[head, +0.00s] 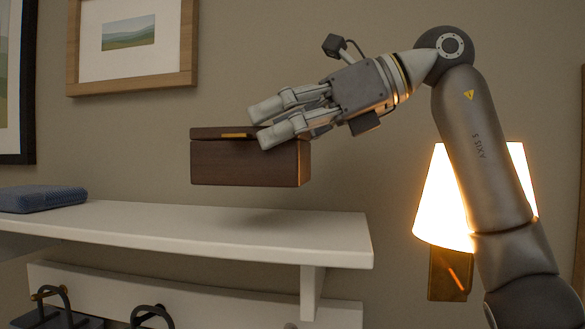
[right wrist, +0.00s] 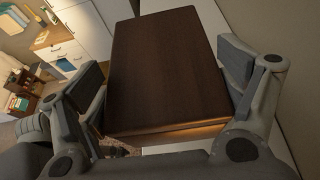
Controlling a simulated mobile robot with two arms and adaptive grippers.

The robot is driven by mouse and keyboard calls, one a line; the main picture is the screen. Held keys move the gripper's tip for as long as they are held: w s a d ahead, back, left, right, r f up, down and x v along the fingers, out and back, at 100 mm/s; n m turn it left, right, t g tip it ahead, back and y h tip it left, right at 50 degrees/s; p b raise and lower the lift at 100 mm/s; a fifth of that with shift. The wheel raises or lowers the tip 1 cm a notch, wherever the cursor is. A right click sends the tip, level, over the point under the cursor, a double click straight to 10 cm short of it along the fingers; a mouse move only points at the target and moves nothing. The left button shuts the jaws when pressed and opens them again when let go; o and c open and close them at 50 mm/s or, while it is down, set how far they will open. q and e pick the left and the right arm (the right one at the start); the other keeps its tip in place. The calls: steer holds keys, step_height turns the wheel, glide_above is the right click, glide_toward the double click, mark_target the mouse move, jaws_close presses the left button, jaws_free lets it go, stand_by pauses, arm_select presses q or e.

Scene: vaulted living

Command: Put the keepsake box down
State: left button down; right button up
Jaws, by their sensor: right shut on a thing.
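The keepsake box (head: 245,164) is a dark brown wooden box with a lid and a brass-coloured strip at its front top edge. My right gripper (head: 270,122) is shut on it from the upper right. In the head view the box hangs level above the white shelf (head: 300,236), with a gap and a soft shadow under it. In the right wrist view the box (right wrist: 165,70) fills the middle, between the two fingers of my right gripper (right wrist: 163,100). My left gripper is not in view.
A blue book-like item (head: 42,199) lies at the shelf's left. The shelf's middle and right are clear up to its right end. Dark hooks (head: 152,316) stick out below. A lit wall lamp (head: 442,205) is beside my right arm. Framed pictures (head: 132,38) hang behind.

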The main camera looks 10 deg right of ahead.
mark_target(308, 168)
steer(key=shift+w+d+f, duration=0.15)
steer(key=shift+d+f, duration=0.1)
steer(key=shift+f, duration=0.2)
steer(key=shift+w+d+f, duration=0.15)
steer(key=shift+d+f, duration=0.05)
steer(key=shift+f, duration=0.25)
steer(key=shift+w+d+f, duration=0.3)
steer(key=shift+f, duration=0.1)
steer(key=shift+w+d+f+p, duration=0.15)
steer(key=shift+f+p, duration=0.25)
steer(key=shift+f, duration=0.2)
steer(key=shift+d+f+p, duration=0.15)
steer(key=shift+f+p, duration=0.2)
steer(key=shift+f, duration=0.55)
steer(key=shift+a+f, duration=0.1)
steer(key=shift+f, duration=0.2)
